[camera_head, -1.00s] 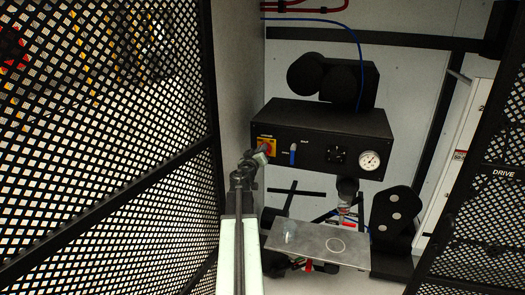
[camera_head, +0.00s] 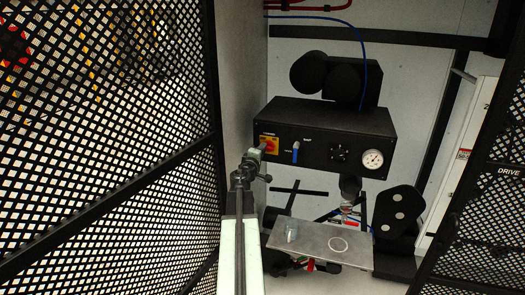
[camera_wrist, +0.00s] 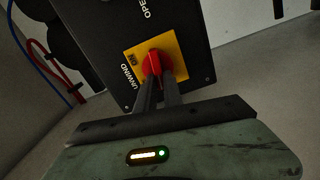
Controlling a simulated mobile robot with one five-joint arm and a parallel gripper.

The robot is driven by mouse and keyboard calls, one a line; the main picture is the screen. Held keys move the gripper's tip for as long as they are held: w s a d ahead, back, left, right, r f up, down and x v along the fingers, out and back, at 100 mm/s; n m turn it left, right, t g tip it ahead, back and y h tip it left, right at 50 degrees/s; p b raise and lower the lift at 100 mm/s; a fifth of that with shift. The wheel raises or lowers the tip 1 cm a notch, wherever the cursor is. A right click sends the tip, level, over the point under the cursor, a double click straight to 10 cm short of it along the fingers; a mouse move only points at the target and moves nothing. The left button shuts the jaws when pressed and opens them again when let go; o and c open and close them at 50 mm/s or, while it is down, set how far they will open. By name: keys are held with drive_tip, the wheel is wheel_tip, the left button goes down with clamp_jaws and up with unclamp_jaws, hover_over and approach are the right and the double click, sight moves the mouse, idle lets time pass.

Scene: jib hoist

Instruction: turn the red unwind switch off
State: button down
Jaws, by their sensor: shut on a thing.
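The red unwind switch (camera_head: 270,145) sits on a yellow plate (camera_head: 264,137) at the left end of the black control box (camera_head: 325,120). In the wrist view the red knob (camera_wrist: 152,64) stands out from the yellow plate (camera_wrist: 178,48), with "UNWIND" and "ON" lettering beside it. My gripper (camera_wrist: 158,77) is shut on the knob, one dark finger on each side. The fingers hide the knob's lower part. In the head view my gripper (camera_head: 262,150) reaches the switch from the lower left.
A blue lever (camera_head: 295,151), a black knob (camera_head: 339,152) and a white gauge (camera_head: 373,159) lie to the right on the box. A metal plate (camera_head: 315,242) is below. A perforated black panel (camera_head: 110,150) stands close on the left.

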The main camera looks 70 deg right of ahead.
drive_tip(key=shift+f+n, duration=0.1)
drive_tip(key=shift+n, duration=0.7)
drive_tip(key=shift+w, duration=0.1)
drive_tip(key=c, duration=1.5)
unclamp_jaws()
drive_tip(key=shift+a, duration=0.1)
drive_tip(key=a, duration=0.7)
drive_tip(key=shift+s+a, duration=0.25)
drive_tip(key=shift+a, duration=0.05)
drive_tip(key=shift+s, duration=0.1)
